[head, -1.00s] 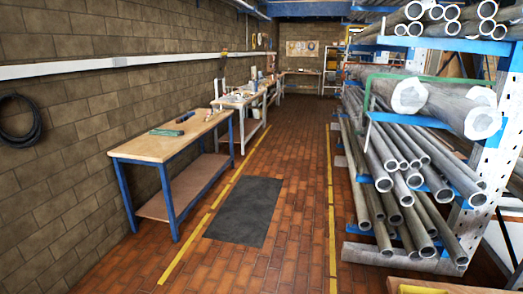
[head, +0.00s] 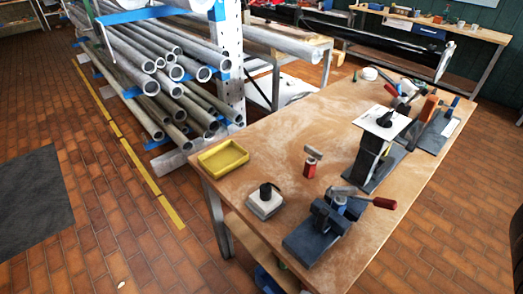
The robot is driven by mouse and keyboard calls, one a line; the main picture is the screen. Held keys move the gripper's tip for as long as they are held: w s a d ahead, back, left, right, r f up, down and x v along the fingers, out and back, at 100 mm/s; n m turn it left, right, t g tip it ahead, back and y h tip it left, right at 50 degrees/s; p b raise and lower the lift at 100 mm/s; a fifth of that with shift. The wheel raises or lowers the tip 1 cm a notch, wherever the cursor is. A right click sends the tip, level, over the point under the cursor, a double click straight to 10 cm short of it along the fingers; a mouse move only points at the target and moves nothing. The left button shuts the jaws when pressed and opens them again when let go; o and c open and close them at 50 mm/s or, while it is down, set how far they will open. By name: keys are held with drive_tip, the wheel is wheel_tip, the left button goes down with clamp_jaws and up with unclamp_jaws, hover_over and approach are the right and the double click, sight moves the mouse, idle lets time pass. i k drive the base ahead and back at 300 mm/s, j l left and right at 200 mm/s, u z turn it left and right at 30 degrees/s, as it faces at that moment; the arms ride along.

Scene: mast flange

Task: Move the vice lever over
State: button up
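A dark vice (head: 313,236) sits at the near end of the wooden workbench. A lever (head: 362,197) with a dark red grip lies across its top, the grip pointing right. A tall dark stand with a white square top plate (head: 379,124) and a black knob stands further back on the bench. Behind it is another dark fixture with an orange-brown upright part (head: 429,106). My gripper is not in view, so its state does not show.
The workbench (head: 270,150) also carries a yellow tray (head: 223,157), a small grey block with a black knob (head: 265,201) and a small red-bodied tool (head: 311,163). A pipe rack (head: 229,62) stands behind left.

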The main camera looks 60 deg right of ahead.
sight(384, 204)
drive_tip(key=k+l+z, duration=0.2)
drive_tip(key=z, duration=0.25)
drive_tip(key=k+l+z, duration=0.1)
drive_tip(key=l+z, duration=0.25)
drive_tip(key=z, duration=0.15)
